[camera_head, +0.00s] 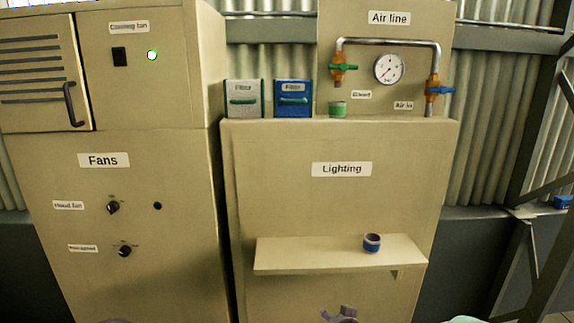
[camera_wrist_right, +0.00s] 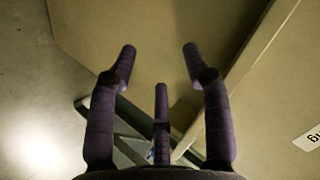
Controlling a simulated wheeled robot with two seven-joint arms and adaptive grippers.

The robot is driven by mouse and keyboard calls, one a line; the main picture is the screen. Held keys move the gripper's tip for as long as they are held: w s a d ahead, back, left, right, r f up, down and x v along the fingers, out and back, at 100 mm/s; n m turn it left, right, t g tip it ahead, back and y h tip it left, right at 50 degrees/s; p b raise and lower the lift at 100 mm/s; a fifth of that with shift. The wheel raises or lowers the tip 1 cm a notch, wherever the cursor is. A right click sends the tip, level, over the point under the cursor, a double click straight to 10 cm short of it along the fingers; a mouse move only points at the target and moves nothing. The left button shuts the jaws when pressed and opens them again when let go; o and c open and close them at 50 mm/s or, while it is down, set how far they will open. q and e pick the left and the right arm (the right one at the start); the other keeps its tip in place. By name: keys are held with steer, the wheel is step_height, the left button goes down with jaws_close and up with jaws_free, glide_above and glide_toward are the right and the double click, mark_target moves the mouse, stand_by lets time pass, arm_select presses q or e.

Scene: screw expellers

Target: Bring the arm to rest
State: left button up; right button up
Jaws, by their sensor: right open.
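My right gripper (camera_wrist_right: 160,62) shows in its wrist view with its dark purple fingers spread apart and nothing between them. Beige cabinet panels lie beyond the fingertips, and no contact shows. In the head view, purple-grey gripper fingers (camera_head: 341,314) show at the bottom edge, below the shelf of the Lighting cabinet; they look like the right gripper's. A thin purple sliver (camera_head: 115,321) at the bottom left edge may be my left gripper; its fingers are hidden below the frame.
The Lighting cabinet (camera_head: 340,205) has a protruding shelf (camera_head: 300,254) with a blue-banded cup (camera_head: 372,243) on it. The Fans cabinet (camera_head: 130,225) stands at left.

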steer(key=s+f+n+g+b, duration=0.1)
steer(key=s+f+g, duration=0.15)
steer(key=f, duration=0.65)
steer(key=s+f+n+g+b, duration=0.1)
steer(key=s+f, duration=0.3)
steer(key=f, duration=0.4)
steer(key=s+a+f+n+g+y+b, duration=0.2)
steer(key=s+f+g+b, duration=0.3)
steer(key=s+f, duration=1.7)
steer(key=shift+s+a+f+n+g, duration=0.45)
steer(key=shift+s+n+g, duration=0.15)
steer(key=shift+s+g, duration=0.3)
